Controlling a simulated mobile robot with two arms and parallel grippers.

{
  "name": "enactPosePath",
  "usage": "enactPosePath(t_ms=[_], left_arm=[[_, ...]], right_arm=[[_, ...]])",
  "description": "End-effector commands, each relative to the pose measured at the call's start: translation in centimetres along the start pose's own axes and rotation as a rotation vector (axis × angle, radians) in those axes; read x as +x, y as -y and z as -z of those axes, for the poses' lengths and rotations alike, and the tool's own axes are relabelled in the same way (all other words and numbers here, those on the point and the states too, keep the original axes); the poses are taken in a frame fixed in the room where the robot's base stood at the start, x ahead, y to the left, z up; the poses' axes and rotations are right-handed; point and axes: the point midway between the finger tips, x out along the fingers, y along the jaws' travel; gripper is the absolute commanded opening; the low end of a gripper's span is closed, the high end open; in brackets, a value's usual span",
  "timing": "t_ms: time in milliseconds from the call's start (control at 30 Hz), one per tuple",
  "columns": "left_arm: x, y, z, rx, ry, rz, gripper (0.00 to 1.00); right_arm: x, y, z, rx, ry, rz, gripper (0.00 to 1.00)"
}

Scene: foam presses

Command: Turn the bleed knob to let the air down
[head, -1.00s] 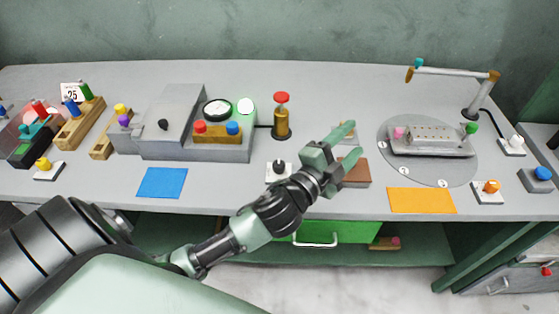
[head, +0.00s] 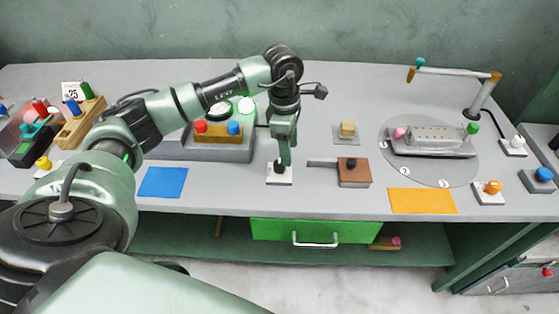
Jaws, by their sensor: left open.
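A small black knob (head: 279,166) stands on a white square plate (head: 280,181) at the front middle of the table; no label I can read marks it as the bleed knob. My left gripper (head: 285,157) points straight down over this plate. Its jaws are open, with the fingertips at or just above the knob. Whether they touch it I cannot tell. The grey press unit with a red button (head: 200,127) and a blue button (head: 233,128) is left of the gripper, and my arm covers much of it. My right gripper is not in view.
A brown block (head: 354,171) and a tan knob (head: 347,129) are to the right of the gripper. A blue mat (head: 162,182) lies at the left and an orange mat (head: 421,201) at the right. A green drawer (head: 290,231) is under the front edge.

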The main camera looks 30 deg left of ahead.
Motion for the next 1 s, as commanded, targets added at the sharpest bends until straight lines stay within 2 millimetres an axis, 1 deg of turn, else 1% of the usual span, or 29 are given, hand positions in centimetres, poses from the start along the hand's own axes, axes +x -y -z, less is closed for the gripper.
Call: enactPosePath(t_ms=[33,67,100,167,267,500,600,800,1000], left_arm=[[-0.5,-0.5,1.4,-0.007,-0.046,-0.007,0.54],[-0.7,-0.6,1.9,-0.01,-0.066,-0.008,0.54],[-0.8,-0.7,2.5,-0.013,-0.085,-0.009,0.54],[-0.7,-0.8,2.9,-0.014,-0.099,-0.008,0.54],[0.4,-0.7,3.0,-0.014,-0.101,-0.004,0.54],[4.2,-0.6,3.3,-0.014,-0.098,-0.003,0.54],[5.5,-0.7,3.4,-0.014,-0.097,-0.005,0.54],[6.7,-0.8,3.5,-0.013,-0.095,-0.007,0.54],[6.8,-0.8,3.5,-0.013,-0.095,-0.008,0.54]], right_arm=[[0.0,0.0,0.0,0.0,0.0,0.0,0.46],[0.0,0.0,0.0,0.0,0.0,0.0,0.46],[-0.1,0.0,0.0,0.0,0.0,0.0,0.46],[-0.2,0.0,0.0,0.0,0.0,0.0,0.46],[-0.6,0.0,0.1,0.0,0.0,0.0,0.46],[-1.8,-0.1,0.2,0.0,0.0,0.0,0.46],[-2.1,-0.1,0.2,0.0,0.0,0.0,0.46],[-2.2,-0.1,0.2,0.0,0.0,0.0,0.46],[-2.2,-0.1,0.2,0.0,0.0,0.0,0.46]])
